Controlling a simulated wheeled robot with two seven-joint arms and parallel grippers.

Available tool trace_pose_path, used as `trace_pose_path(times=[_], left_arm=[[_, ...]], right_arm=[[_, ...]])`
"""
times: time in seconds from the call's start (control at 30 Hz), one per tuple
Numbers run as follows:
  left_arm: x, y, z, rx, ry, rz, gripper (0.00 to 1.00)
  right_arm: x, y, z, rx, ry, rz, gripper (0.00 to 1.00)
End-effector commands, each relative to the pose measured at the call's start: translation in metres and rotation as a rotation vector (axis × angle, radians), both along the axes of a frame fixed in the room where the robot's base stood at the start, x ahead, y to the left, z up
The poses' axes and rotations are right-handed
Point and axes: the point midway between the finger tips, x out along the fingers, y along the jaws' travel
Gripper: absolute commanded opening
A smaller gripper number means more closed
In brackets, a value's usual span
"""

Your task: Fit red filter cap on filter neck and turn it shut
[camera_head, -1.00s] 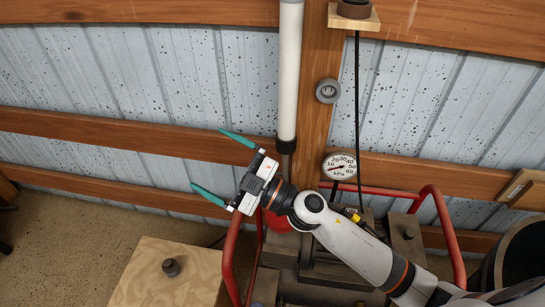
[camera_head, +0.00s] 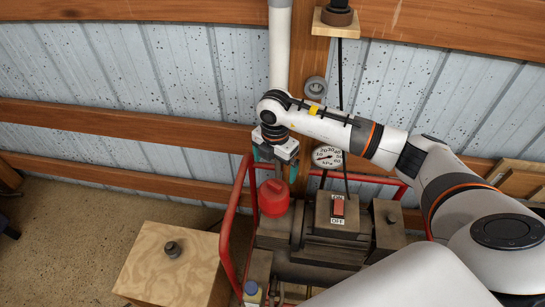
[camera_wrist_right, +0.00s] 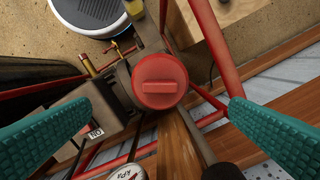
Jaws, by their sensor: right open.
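The red filter cap (camera_head: 273,198) sits upright at the left rear of the dark machine, inside its red tube frame. It also shows from above in the right wrist view (camera_wrist_right: 160,82), round with a raised bar across its top. The filter neck cannot be made out; anything under the cap is hidden. My right gripper (camera_head: 276,158) points down just behind and above the cap, partly hidden by its own wrist. In the right wrist view its teal fingers (camera_wrist_right: 158,110) are spread wide with the cap between and beyond them, not touched. My left gripper is not in view.
The red tube frame (camera_head: 231,222) rises close left of the cap. A white pipe (camera_head: 279,45), a gauge (camera_head: 327,156) and a switch box (camera_head: 338,210) are nearby. A wooden box (camera_head: 150,280) with a dark knob (camera_head: 172,249) stands at left.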

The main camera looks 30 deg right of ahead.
Motion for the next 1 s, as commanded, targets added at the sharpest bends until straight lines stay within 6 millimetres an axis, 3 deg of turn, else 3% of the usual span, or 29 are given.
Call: trace_pose_path(times=[0.3, 0.5, 0.93, 1.0], left_arm=[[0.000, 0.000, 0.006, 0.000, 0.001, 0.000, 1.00], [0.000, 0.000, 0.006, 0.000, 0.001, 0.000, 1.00], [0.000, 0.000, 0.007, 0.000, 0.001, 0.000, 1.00], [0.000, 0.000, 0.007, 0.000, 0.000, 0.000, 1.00]], right_arm=[[-0.001, 0.001, -0.062, 0.003, 0.003, 0.001, 1.00], [0.000, 0.001, -0.088, 0.004, 0.002, 0.002, 1.00], [0.000, 0.001, -0.098, 0.004, 0.000, 0.004, 1.00], [0.000, 0.001, -0.098, 0.004, 0.000, 0.004, 0.90]])
